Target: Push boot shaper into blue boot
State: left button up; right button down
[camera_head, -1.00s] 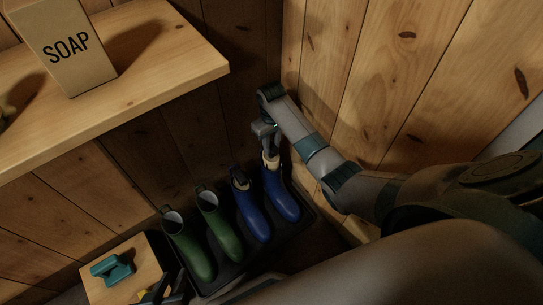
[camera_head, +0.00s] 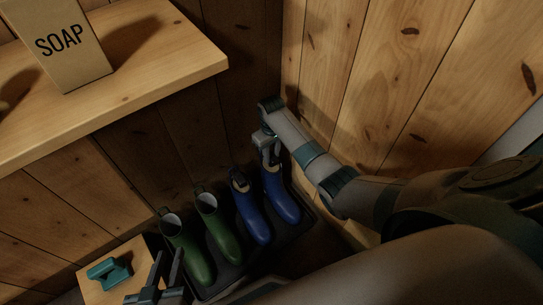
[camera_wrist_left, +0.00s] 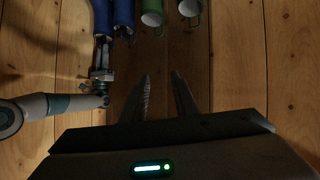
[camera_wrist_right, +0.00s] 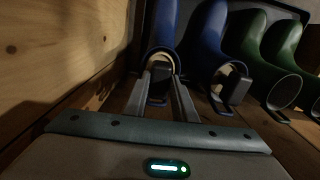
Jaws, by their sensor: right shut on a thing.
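Two blue boots stand upright side by side, the right one (camera_head: 282,200) and the left one (camera_head: 252,218). My right gripper (camera_head: 270,157) points down at the mouth of the right boot. It is shut on a pale boot shaper (camera_wrist_right: 160,64), which sits mostly inside that boot's opening in the right wrist view. Another pale shaper (camera_wrist_right: 229,75) sits in the left blue boot. My left gripper (camera_head: 168,256) is empty, its fingers apart, in front of the green boots; its fingers also show in the left wrist view (camera_wrist_left: 161,76).
Two green boots (camera_head: 220,233) stand left of the blue ones on a dark tray (camera_head: 306,222). A small wooden surface (camera_head: 97,289) with a teal object (camera_head: 110,270) is at lower left. A shelf (camera_head: 150,85) holds a soap box (camera_head: 62,45). A plank wall is close on the right.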

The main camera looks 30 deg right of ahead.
jog(key=shift+f, duration=0.45)
pick_arm(q)
jog(key=shift+w+d+r+t, duration=0.2)
jog(key=shift+w+r+t, duration=0.1)
jog(key=shift+r, duration=0.15)
pick_arm(e)
jog(key=c, duration=1.5)
grip_release()
jog(key=shift+o, duration=0.2)
jog(key=shift+r, duration=0.2)
jog(key=shift+r, duration=0.2)
jog(key=shift+r+p, duration=0.35)
jog(key=shift+r, duration=0.25)
notch_tip(320, 180, up, 4)
jog(key=shift+r+p, duration=0.2)
jog(key=shift+p, duration=0.5)
pick_arm(q)
jog(key=s+a+f+g+y+p, duration=0.1)
jog(key=s+a+f+g, duration=0.3)
jog(key=s+f+g, duration=0.1)
jog(key=shift+s+a+f+y, duration=0.2)
jog(key=shift+f+y, duration=0.1)
jog(key=shift+y, duration=0.1)
pick_arm(e)
jog(key=shift+r, duration=2.85)
